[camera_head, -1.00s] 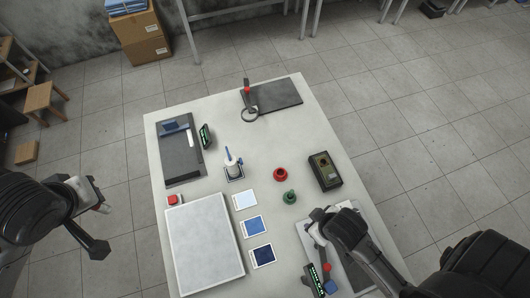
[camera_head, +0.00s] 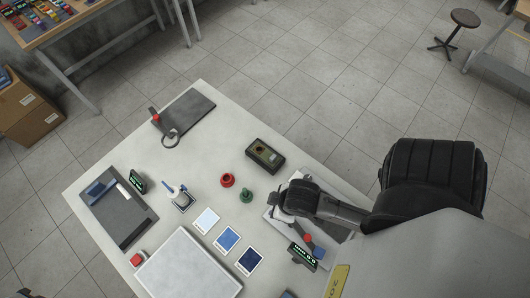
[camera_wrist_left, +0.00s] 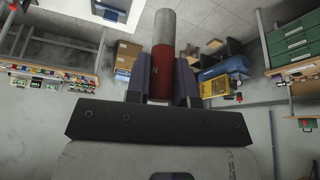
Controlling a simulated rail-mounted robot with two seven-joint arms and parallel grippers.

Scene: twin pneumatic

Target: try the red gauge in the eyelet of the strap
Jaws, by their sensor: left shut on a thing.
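In the left wrist view my left gripper (camera_wrist_left: 161,85) is shut on the red gauge (camera_wrist_left: 161,62), a red cylinder with a pale grey end that points away from the palm. The left gripper does not show in the head view. My right arm's wrist (camera_head: 298,198) is over a pale plate at the table's right side. Its fingers are hidden or too dark to make out. I cannot surely tell the strap or its eyelet. A dark ring (camera_head: 170,139) lies beside a dark plate (camera_head: 188,109) and a red-knobbed clamp (camera_head: 155,118) at the far edge.
A red ring-shaped piece (camera_head: 227,180), a green piece (camera_head: 246,196) and a dark box (camera_head: 264,155) stand mid-table. Several blue cards (camera_head: 228,238), a white board (camera_head: 187,268), a red button (camera_head: 137,260) and a dark tray (camera_head: 122,220) are nearer. A red-knobbed fixture (camera_head: 308,238) is lower right.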

